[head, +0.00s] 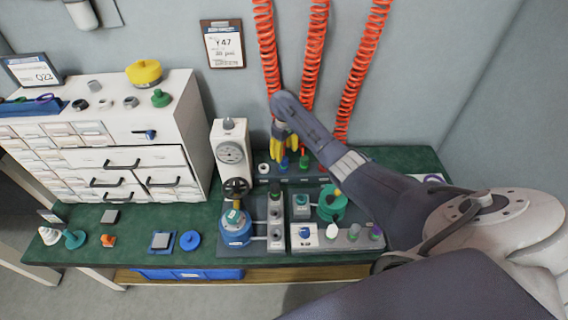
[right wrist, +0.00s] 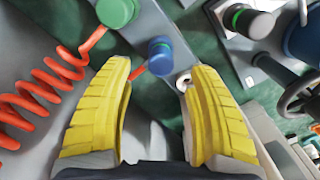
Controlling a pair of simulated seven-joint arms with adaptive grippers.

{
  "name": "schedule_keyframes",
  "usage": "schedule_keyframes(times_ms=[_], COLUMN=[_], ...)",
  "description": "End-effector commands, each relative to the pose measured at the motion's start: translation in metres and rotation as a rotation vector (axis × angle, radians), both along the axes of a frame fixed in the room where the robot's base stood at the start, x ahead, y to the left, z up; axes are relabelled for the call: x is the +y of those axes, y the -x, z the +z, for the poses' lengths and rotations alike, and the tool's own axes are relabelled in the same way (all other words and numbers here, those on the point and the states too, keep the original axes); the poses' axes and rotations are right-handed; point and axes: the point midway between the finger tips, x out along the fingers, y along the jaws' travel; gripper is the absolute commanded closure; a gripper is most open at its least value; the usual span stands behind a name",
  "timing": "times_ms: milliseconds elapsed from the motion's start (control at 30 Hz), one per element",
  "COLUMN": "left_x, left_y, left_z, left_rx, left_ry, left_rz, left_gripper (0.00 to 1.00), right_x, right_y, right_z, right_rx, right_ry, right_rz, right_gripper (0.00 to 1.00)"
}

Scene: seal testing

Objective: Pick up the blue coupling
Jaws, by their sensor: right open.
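A small blue coupling (head: 284,163) stands on the grey rail at the back of the green bench. In the right wrist view the blue coupling (right wrist: 160,54) shows just beyond the yellow fingertips, roughly between them. My right gripper (head: 285,148) is above the rail with its yellow fingers spread; in the right wrist view the gap between the fingers (right wrist: 160,78) is empty. I cannot tell whether either finger touches the coupling. My left gripper is in neither view.
A green coupling (head: 304,160) stands close beside the blue one, and a white ring (head: 264,169) is on its other side. Red coiled hoses (head: 313,60) hang behind. A gauge stand (head: 230,150) with a handwheel is to the left, a white drawer cabinet (head: 170,120) farther left.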

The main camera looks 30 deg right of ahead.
Motion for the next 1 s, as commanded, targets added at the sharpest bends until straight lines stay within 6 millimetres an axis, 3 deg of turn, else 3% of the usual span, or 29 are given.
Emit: schedule_keyframes(times_ms=[267, 633, 1000], left_x=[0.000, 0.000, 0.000], left_y=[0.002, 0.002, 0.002], left_z=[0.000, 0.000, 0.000], left_rx=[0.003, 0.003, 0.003], left_ry=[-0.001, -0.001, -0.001], left_rz=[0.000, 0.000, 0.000], left_gripper=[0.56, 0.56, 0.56], right_x=[0.001, 0.002, 0.002], right_y=[0.000, -0.001, -0.001], right_z=[-0.013, -0.053, -0.058], right_rx=[0.001, 0.001, -0.001], right_ry=[-0.001, 0.000, 0.000], right_rz=[0.000, 0.000, 0.001], right_gripper=[0.42, 0.42, 0.40])
